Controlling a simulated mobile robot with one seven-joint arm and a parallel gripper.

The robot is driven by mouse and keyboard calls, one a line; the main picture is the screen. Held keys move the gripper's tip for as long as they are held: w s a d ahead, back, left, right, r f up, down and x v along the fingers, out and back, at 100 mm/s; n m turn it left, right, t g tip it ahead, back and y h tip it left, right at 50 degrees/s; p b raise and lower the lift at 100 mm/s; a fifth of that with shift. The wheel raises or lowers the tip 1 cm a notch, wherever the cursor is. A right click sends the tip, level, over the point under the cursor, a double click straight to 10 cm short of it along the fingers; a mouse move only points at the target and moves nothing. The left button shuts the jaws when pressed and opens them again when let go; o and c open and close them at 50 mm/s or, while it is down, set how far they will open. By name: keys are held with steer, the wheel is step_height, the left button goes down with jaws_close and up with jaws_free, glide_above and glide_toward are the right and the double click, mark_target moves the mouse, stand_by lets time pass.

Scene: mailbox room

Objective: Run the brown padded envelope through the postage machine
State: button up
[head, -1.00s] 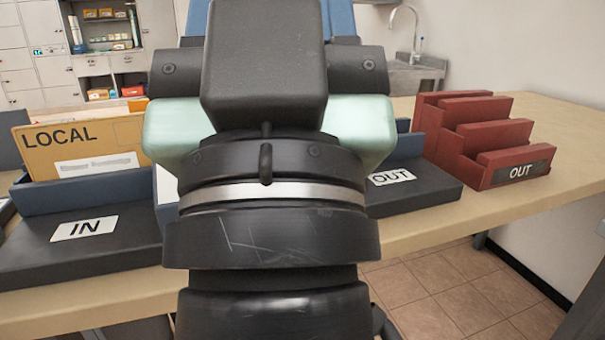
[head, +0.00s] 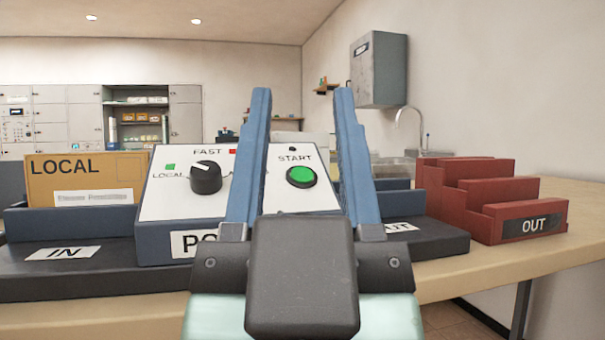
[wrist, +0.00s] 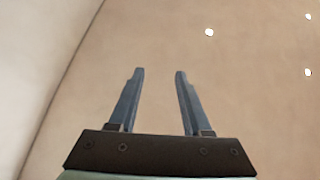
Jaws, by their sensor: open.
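The brown padded envelope (head: 86,178), marked LOCAL with a white address label, stands upright at the left, behind the blue wall of the IN side. The postage machine (head: 154,250) is blue with a white sloped panel. The panel has a black knob (head: 205,177) between LOCAL and FAST marks and a green START button (head: 301,175). My gripper (head: 302,92) is open and empty, its blue fingers pointing up in front of the panel and hiding part of it. In the wrist view my gripper (wrist: 159,72) shows the same spread fingers against bare ceiling.
The dark IN ledge (head: 30,285) lies left of the machine and the OUT ledge (head: 435,240) right of it. A stepped red OUT rack (head: 480,205) stands farther right on the wooden table (head: 590,215). The tabletop beyond the rack is clear. A sink and wall cabinet are behind.

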jaws_close()
stand_by(0.3)
stand_by(1.6)
